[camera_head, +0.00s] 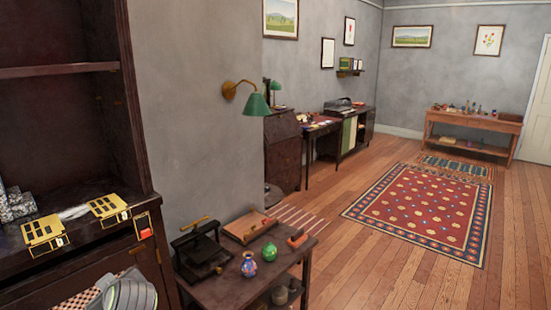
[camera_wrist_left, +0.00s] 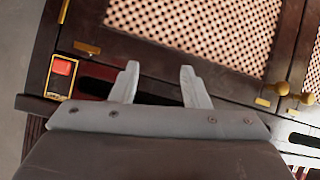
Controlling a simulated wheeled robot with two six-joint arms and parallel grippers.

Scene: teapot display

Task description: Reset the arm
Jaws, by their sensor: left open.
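My left gripper (camera_wrist_left: 158,80) shows in the left wrist view, its two grey fingers apart with nothing between them. It is in front of the dark wooden cabinet (camera_wrist_left: 185,58), whose doors have pale lattice panels. In the head view, a rounded grey part of my left arm (camera_head: 128,293) shows at the bottom left, by the cabinet. The gripper's fingers are not clear there. My right gripper is in neither view.
Two gold stands (camera_head: 44,233) (camera_head: 108,208) sit on the cabinet shelf. A low dark table (camera_head: 235,288) holds a colourful vase (camera_head: 249,264) and a green vase (camera_head: 269,251). A green wall lamp (camera_head: 256,104) juts out. The patterned rug (camera_head: 420,210) and wooden floor are clear.

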